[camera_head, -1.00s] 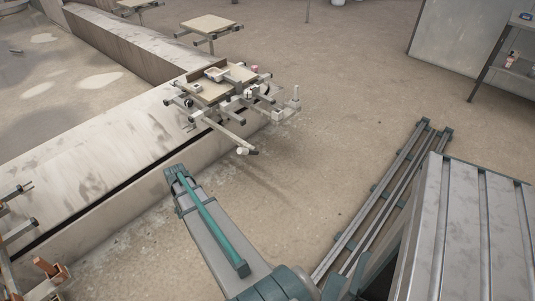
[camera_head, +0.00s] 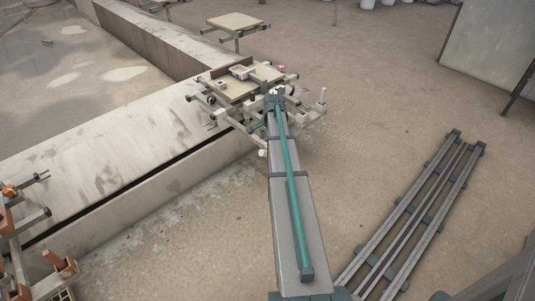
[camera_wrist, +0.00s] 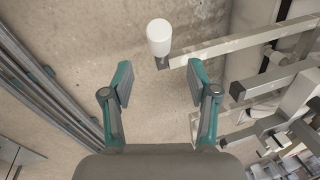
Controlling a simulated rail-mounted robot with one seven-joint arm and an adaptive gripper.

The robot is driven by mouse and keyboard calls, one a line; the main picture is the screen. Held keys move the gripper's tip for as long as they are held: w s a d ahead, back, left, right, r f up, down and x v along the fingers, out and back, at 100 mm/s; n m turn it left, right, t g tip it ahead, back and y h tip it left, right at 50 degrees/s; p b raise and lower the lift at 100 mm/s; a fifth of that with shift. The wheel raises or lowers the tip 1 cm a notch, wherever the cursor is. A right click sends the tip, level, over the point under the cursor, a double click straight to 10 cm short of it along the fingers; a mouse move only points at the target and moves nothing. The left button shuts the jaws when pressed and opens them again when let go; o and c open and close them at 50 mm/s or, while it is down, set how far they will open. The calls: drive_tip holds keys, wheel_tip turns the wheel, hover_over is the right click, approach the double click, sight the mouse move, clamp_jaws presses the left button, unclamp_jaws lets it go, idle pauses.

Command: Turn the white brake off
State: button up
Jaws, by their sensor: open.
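The white brake (camera_wrist: 159,37) shows in the wrist view as a short white cylinder at the end of a pale bar (camera_wrist: 235,43). It stands beyond my open fingertips, near the middle line between them, and nothing touches it. My gripper (camera_wrist: 160,82) is open and empty, with its two teal-padded fingers spread apart. In the head view my arm covers the gripper and part of the carousel frame (camera_head: 240,85). A white knob (camera_head: 262,153) at a bar end, left of my arm, looks like the same brake, but I cannot be sure.
Metal bars (camera_wrist: 275,80) of the frame crowd the right of the wrist view. Floor rails (camera_head: 425,205) lie to the right in the head view. A white-tipped post (camera_head: 323,95) stands right of the frame. A concrete wall (camera_head: 150,145) runs along the left. Open floor lies around the rails.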

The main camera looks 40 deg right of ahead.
sight(265, 151)
drive_tip(key=f, duration=0.3)
drive_tip(key=w+f, duration=0.1)
drive_tip(key=f, duration=0.2)
drive_tip(key=f+b, duration=0.1)
drive_tip(key=f, duration=0.2)
drive_tip(key=shift+w+d+f, duration=0.1)
drive_tip(key=shift+w+f, duration=0.1)
drive_tip(key=shift+w, duration=0.2)
drive_tip(key=shift+c, duration=0.2)
clamp_jaws()
